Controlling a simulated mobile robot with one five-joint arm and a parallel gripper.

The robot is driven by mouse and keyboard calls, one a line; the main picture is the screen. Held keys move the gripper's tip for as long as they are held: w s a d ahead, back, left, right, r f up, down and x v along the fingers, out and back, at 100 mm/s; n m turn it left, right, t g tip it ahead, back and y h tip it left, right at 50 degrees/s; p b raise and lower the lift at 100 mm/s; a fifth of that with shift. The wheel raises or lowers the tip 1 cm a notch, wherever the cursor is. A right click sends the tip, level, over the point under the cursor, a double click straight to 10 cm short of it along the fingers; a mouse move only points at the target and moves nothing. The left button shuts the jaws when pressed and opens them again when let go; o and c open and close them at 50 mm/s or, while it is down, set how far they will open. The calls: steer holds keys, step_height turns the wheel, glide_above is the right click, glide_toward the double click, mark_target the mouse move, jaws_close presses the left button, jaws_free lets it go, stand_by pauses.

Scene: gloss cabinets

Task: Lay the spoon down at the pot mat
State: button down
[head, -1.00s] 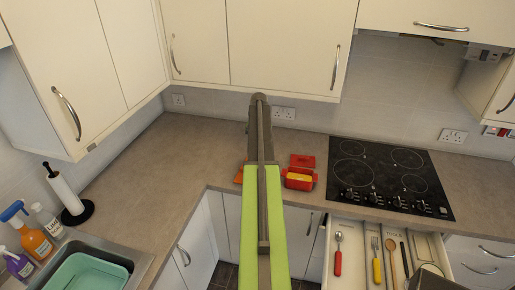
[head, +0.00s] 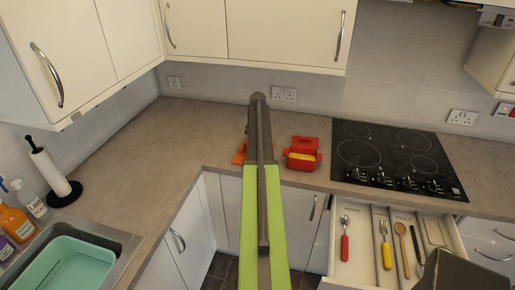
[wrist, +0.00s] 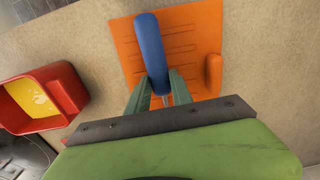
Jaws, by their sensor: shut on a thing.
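The orange pot mat (wrist: 195,45) lies flat on the counter in the wrist view, with grooves on it and a raised orange piece at its right. In the head view only a bit of the mat (head: 239,153) shows beside my arm. My gripper (wrist: 160,90) is shut on the blue handle of the spoon (wrist: 151,45). The handle reaches over the mat's left middle, and a short metal neck shows between the green fingers. The spoon's bowl is hidden, and I cannot tell whether the spoon touches the mat.
A red dish with yellow contents (head: 302,157) stands right of the mat, close to the black hob (head: 385,160). An open drawer (head: 350,215) below holds a red-handled spoon, a yellow-handled fork and other utensils. The counter (head: 190,135) left of the mat is clear.

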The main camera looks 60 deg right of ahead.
stand_by(0.4)
steer(key=c, duration=1.1)
jaws_free()
steer(key=shift+o, duration=0.2)
steer(key=o, duration=0.5)
steer(key=shift+r, duration=0.1)
step_height(320, 180, up, 7)
steer(key=p, duration=0.7)
